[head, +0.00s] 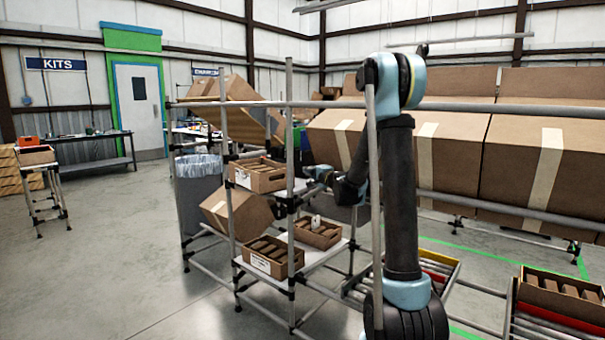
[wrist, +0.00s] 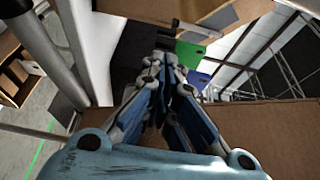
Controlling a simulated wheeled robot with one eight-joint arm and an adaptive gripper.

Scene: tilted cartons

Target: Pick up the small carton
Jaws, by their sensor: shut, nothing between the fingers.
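A tilted brown carton (head: 238,213) with a pale tape strip leans on the middle level of the rack in the head view. It is the smaller of the closed cartons near me, though I cannot be sure that it is the small carton. My gripper (wrist: 164,62) shows in the wrist view with its blue and grey fingers drawn together, with nothing visible between them. A brown cardboard face (wrist: 265,135) fills the lower right of the wrist view, beside the fingers. I cannot tell whether they touch. In the head view the fingers cannot be made out behind the rack.
Open trays (head: 258,175) stand on the rack shelves, with another tray (head: 272,257) lower down. Metal posts (head: 290,130) and rails cross in front. Large tilted cartons (head: 540,160) fill the right. A grey bin (head: 200,195) stands behind.

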